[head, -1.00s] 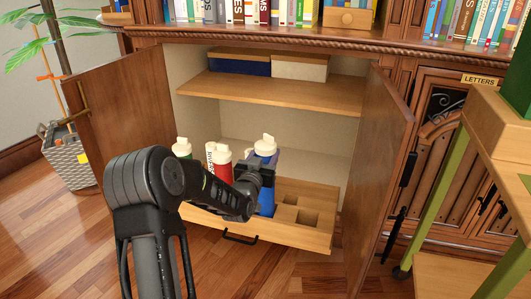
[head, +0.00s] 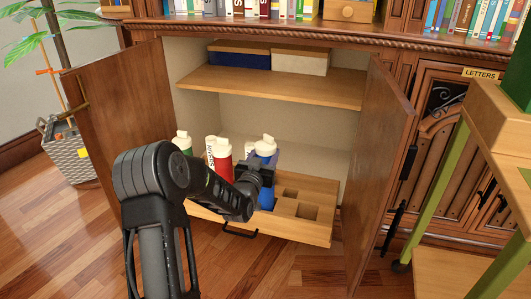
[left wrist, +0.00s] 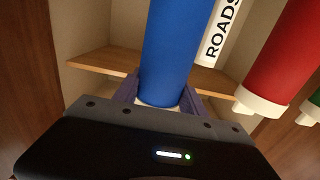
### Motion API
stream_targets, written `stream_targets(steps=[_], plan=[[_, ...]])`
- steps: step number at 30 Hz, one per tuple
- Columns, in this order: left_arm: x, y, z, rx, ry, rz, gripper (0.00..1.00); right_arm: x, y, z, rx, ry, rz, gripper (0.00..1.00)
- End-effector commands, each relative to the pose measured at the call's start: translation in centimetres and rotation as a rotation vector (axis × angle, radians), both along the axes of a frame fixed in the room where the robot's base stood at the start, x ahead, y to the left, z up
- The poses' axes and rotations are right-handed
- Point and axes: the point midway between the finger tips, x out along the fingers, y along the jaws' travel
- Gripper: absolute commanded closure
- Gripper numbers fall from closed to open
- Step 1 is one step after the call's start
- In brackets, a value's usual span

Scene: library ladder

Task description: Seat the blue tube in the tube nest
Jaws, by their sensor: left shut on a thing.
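The blue tube (head: 266,196) with a white cap stands upright at the wooden tube nest (head: 318,228) in the open cabinet. My left gripper (head: 264,178) is shut on its upper part, just below the cap. Its lower end meets the nest's top and looks partly inside a hole; how deep is hidden. In the left wrist view, the blue tube (left wrist: 168,50) lies between the fingers (left wrist: 160,98). Empty square holes show in the nest to the right of the tube. My right gripper is not in view.
A red tube (head: 222,160), a green tube (head: 183,142) and a white tube lettered ROADS (left wrist: 222,35) stand left of the blue one. A shelf (head: 290,88) with boxes is above. Open doors (head: 120,110) flank the cabinet. A green-legged cart (head: 440,190) stands right.

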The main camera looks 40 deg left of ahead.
Motion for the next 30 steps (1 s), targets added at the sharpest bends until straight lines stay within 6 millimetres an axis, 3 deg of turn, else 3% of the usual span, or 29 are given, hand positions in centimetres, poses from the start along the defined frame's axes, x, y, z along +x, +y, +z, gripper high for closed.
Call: stream_targets(steps=[30], plan=[[0.0, 0.0, -2.4, 0.001, -0.002, 0.0, 1.0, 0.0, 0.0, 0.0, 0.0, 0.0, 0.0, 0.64]])
